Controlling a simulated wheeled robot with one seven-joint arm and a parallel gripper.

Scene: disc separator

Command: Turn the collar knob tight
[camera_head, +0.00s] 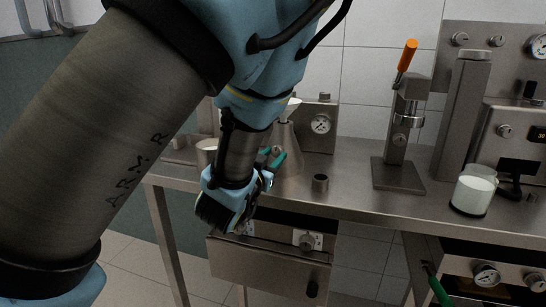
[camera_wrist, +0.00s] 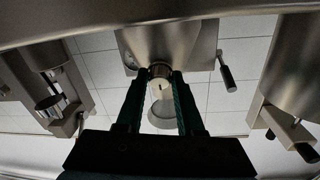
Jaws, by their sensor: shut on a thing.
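My gripper (camera_head: 272,169) reaches in from the upper left, its green fingers beside the steel conical vessel (camera_head: 288,160) on the bench. In the wrist view, the two dark green fingers of my gripper (camera_wrist: 162,78) are closed around a small round knob (camera_wrist: 160,72), one on each side. A pale cylindrical part shows between the fingers. The knob is mostly hidden in the head view by the fingers, so how tight it sits cannot be told.
A gauge box (camera_head: 321,125) stands behind the vessel. A steel box (camera_head: 265,268) hangs below the bench.

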